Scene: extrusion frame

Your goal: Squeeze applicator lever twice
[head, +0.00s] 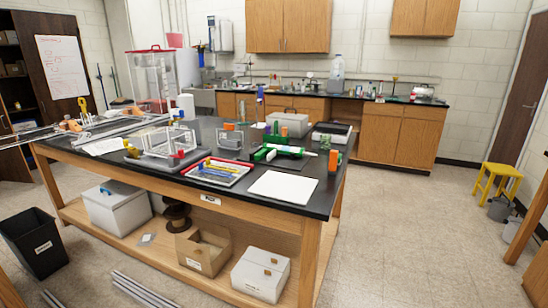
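A green tool with a white tube, which looks like the applicator (294,150), lies on the black-topped table (225,192) right of its middle. Its green part (264,154) points to the left, and the white tube points to the right. It is too small here to make out the lever or its position. Neither of my grippers is in view, and nothing is seen touching the applicator.
A white sheet (283,187) and a tray with blue and yellow tools (217,172) lie at the front. A clear-walled frame (166,142) stands left. Open floor lies to the right.

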